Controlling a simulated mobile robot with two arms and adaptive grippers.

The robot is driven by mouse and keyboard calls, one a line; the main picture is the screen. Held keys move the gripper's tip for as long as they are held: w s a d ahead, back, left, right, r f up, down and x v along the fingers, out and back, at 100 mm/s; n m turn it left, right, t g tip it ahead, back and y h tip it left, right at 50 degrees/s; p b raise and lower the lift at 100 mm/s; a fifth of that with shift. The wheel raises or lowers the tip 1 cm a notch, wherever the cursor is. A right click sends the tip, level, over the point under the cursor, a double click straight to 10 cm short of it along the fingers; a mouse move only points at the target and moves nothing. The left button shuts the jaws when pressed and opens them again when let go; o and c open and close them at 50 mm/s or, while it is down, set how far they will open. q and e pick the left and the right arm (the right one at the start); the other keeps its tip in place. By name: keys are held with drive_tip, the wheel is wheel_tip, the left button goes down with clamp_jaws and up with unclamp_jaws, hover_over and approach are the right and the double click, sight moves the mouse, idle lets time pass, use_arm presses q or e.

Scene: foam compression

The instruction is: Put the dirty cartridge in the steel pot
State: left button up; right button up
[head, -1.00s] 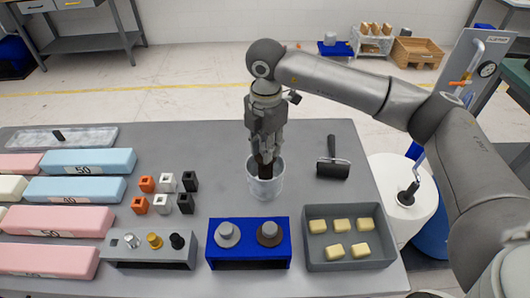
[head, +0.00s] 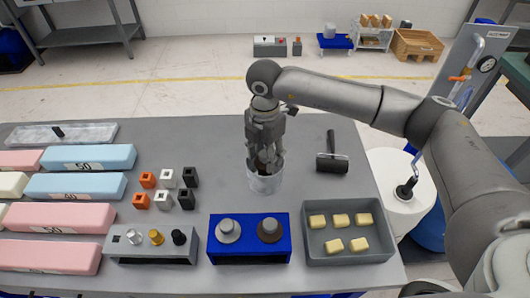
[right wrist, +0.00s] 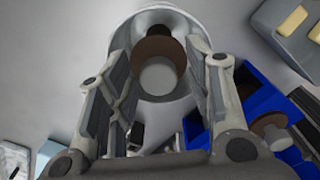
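The steel pot (head: 265,184) stands upright on the table, right of the middle; its rim also shows in the right wrist view (right wrist: 188,12). A dark brown cartridge with a grey round end (right wrist: 158,76) is inside the pot in the right wrist view; I take it to be the dirty one. My right gripper (head: 264,160) points down at the pot's mouth. Its fingers (right wrist: 160,70) are spread on either side of the cartridge, with gaps between. In the head view the fingers hide most of the pot's inside. My left gripper is not in view.
A blue stand (head: 249,257) holds a grey and a brown-based piece in front of the pot. A grey tray (head: 350,258) with several yellow blocks lies right of it. A black-handled roller (head: 332,162) lies right of the pot. Small cubes and foam bars fill the left.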

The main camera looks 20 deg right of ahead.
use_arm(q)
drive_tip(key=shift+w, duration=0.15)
use_arm(e)
drive_tip(key=shift+r, duration=0.35)
use_arm(q)
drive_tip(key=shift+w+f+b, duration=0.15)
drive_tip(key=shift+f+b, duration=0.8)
drive_tip(key=shift+b, duration=0.05)
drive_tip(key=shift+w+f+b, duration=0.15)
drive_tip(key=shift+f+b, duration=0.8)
use_arm(e)
wheel_tip(320, 180, up, 12)
drive_tip(key=shift+f, duration=0.2)
